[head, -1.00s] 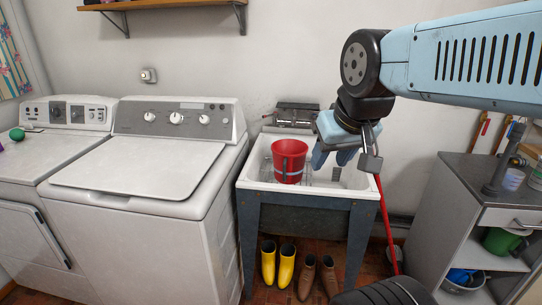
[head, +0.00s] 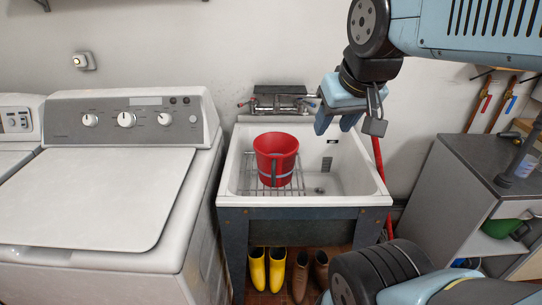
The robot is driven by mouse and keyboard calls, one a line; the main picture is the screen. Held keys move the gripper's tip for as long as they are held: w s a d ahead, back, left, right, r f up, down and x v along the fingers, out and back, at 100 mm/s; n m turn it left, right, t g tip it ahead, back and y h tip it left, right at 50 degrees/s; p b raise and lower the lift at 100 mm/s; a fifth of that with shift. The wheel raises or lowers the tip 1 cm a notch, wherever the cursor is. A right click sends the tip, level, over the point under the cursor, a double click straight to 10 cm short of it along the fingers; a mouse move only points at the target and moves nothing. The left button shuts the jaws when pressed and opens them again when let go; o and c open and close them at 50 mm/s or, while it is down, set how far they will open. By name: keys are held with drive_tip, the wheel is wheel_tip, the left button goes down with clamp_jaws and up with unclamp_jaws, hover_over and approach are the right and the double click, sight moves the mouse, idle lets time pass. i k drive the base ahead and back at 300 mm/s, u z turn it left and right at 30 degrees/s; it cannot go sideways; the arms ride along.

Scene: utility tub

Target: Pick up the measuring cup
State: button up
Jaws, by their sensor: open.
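A small clear cup-like item (head: 527,163) stands on the grey counter at the right edge of the head view. It may be the measuring cup, but it is cut by the frame edge and too small to be sure. My gripper (head: 336,122) hangs over the back right part of the white utility tub (head: 228,180). Its blue fingers point down, open, with nothing between them. It is well to the left of the clear item. A red bucket (head: 276,155) sits on a wire rack inside the tub, left of my gripper.
A washer (head: 85,195) stands left of the tub. A grey cabinet (head: 470,190) stands at right, with a dark upright post near the clear item. The tub's right half is empty.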

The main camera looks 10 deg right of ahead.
sight(530, 163)
drive_tip(key=u, duration=0.9)
drive_tip(key=i, duration=0.1)
drive_tip(key=z, duration=2.95)
drive_tip(key=k, duration=0.9)
drive_tip(key=z, duration=0.15)
drive_tip(key=i, duration=0.9)
drive_tip(key=u, duration=0.05)
